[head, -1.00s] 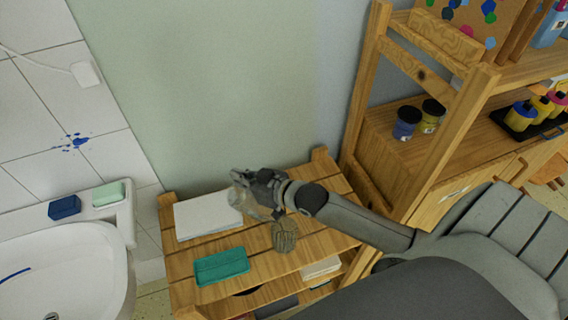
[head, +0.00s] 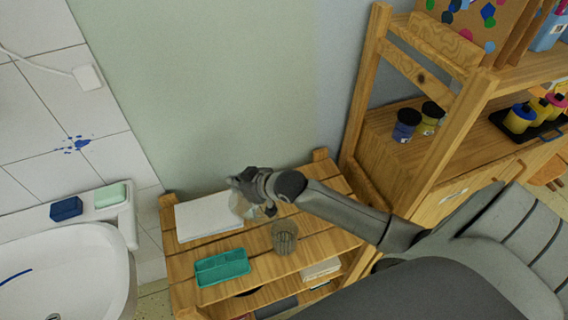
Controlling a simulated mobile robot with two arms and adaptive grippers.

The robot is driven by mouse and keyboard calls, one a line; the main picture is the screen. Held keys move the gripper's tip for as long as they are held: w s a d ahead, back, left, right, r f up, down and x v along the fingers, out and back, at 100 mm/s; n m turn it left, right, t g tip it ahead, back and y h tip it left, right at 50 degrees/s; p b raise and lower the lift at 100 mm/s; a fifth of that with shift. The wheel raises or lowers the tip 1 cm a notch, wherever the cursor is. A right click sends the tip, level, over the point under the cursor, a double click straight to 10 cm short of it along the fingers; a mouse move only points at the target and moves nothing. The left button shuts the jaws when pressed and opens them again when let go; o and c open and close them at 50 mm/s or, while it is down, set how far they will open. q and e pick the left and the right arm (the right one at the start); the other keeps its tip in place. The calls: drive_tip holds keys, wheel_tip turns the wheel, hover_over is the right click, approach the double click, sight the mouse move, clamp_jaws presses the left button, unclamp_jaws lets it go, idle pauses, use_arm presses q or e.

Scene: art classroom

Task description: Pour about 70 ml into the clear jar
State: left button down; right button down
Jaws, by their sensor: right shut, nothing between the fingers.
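My right gripper (head: 250,188) is above the wooden slatted stand, close to the white paper stack. It is shut with nothing between its fingers. A clear see-through vessel (head: 238,207), which looks like the clear jar, shows just below and beside the fingers, partly hidden by them. I cannot tell whether they touch, or what is in it. A greyish ribbed tumbler (head: 285,238) stands upright on the stand, in front of the gripper. My left gripper is not in view.
The wooden stand (head: 318,249) also holds a teal tray (head: 222,267) and a white paper stack (head: 203,222). A sink (head: 75,262) is at the left. A wooden shelf with blue (head: 406,125) and yellow paint jars stands at the right.

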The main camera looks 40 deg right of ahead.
drive_tip(key=shift+w+f, duration=0.15)
drive_tip(key=shift+r+g+p, duration=0.2)
drive_tip(key=shift+g+p, duration=0.2)
drive_tip(key=shift+p, duration=0.2)
drive_tip(key=shift+w+a+f+h+p, duration=0.1)
drive_tip(key=shift+w+f+h+p, duration=0.15)
drive_tip(key=shift+p, duration=0.3)
drive_tip(key=shift+f+g, duration=0.25)
drive_tip(key=shift+g, duration=0.15)
idle(0.7)
